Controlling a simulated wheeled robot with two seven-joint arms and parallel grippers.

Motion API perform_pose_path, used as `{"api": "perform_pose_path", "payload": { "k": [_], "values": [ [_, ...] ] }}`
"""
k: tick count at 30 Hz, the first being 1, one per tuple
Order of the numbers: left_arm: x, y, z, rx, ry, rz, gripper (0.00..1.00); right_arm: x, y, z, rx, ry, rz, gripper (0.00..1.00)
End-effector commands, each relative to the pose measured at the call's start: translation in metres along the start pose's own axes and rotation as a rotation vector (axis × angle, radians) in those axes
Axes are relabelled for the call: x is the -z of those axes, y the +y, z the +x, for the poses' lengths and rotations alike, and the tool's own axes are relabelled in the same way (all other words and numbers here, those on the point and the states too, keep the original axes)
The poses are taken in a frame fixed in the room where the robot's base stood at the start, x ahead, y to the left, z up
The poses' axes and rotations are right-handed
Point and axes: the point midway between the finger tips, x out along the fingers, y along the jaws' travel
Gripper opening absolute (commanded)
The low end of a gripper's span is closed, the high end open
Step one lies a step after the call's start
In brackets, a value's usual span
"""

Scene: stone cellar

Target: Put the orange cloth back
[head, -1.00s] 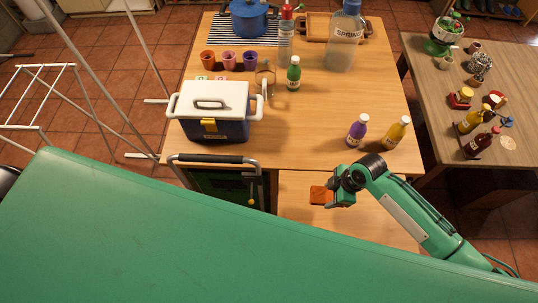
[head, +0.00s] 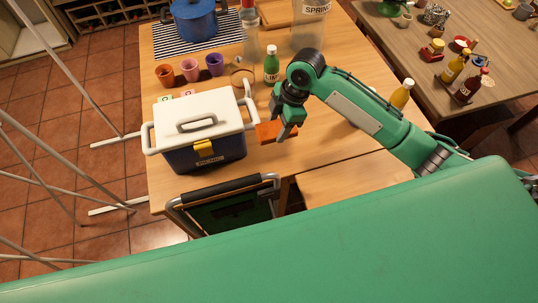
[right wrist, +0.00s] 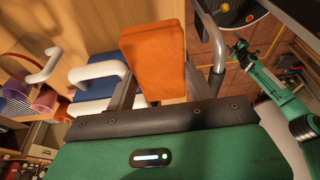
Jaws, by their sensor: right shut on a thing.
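The orange cloth (head: 268,132) is a small folded block. My right gripper (head: 284,130) is shut on it above the wooden table, just right of the white-lidded cooler box. In the right wrist view the cloth (right wrist: 154,58) sticks out between the two fingers. The head view does not show my left gripper. A green arm, apparently my left one, shows small at the right of the right wrist view; its jaws are too small to read.
Three cups and a green bottle (head: 271,64) stand behind. A yellow bottle (head: 402,93) is at the right. The front right tabletop (head: 345,182) is clear.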

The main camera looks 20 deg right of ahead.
Motion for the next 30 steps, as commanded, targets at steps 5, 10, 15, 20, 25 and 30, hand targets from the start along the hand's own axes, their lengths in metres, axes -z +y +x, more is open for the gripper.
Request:
{"api": "perform_pose_path", "payload": {
  "k": [5,10,15,20,25,30],
  "values": [
    [0.0,0.0,-0.014,0.0,-0.001,0.0,0.75,-0.013,-0.002,0.045,0.006,0.0,0.004,0.35],
    [0.0,-0.003,-0.023,0.003,-0.002,-0.002,0.75,-0.026,-0.001,0.087,0.005,0.001,0.003,0.35],
    [0.0,-0.008,-0.028,0.009,-0.002,-0.004,0.75,-0.035,0.0,0.114,0.002,0.0,0.002,0.35],
    [0.001,-0.009,-0.03,0.01,-0.002,-0.004,0.75,-0.038,-0.001,0.126,0.002,0.001,0.001,0.35],
    [0.002,-0.009,-0.035,0.01,-0.001,-0.004,0.75,-0.045,-0.001,0.149,0.002,0.001,0.002,0.35],
    [0.002,-0.009,-0.036,0.009,-0.001,-0.003,0.75,-0.048,0.0,0.157,-0.001,0.001,-0.001,0.35]
  ]
}}
